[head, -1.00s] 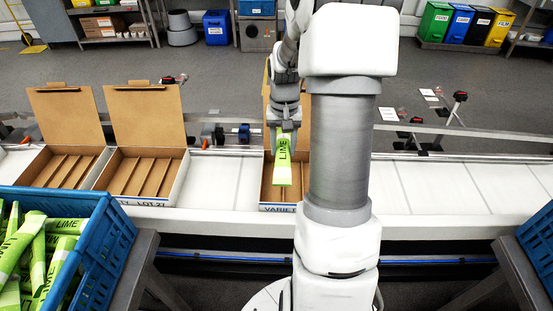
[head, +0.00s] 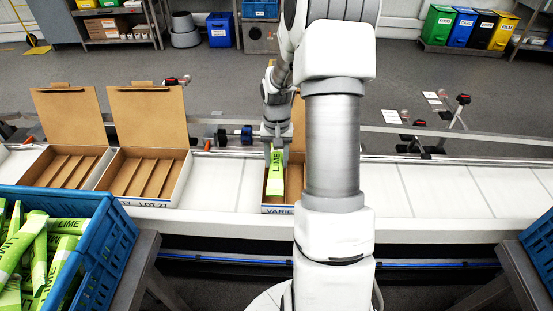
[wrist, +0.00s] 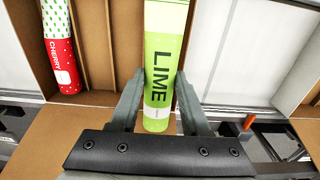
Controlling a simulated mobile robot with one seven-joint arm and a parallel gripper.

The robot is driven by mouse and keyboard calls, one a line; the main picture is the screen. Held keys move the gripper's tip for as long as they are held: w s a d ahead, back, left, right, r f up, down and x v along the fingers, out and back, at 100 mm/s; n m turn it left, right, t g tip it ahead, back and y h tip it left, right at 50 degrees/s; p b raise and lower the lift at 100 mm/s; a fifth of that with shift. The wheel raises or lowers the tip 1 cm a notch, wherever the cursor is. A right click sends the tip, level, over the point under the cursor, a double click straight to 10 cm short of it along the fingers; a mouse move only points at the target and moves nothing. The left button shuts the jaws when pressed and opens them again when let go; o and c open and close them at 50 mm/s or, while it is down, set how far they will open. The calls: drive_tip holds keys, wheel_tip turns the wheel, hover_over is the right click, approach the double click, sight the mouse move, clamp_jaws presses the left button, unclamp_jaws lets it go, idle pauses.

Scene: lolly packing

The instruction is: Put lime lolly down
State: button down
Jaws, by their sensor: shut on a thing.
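The lime lolly (head: 275,178), a pale and bright green packet marked LIME, is upright in the head view's picture, over the left side of the open carton (head: 279,209) labelled VARIE. My gripper (head: 275,143) is shut on its far end. In the wrist view the lime lolly (wrist: 163,50) lies between the two fingers of my gripper (wrist: 160,82), along a lane beside the carton's side wall (wrist: 207,40). I cannot tell whether it touches the carton floor. A red cherry lolly (wrist: 62,55) lies in another lane of the carton.
Two open cartons with empty lanes, one (head: 150,178) and another (head: 70,172), stand on the white conveyor (head: 430,190) to the left. A blue crate (head: 112,240) of lime lollies is at front left. My arm hides the carton's right part.

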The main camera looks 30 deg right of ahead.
sight(277, 160)
drive_tip(key=shift+f, duration=0.5)
drive_tip(key=shift+c, duration=1.8)
unclamp_jaws()
wheel_tip(277, 160, up, 13)
drive_tip(key=p, duration=0.1)
drive_tip(key=shift+r, duration=0.15)
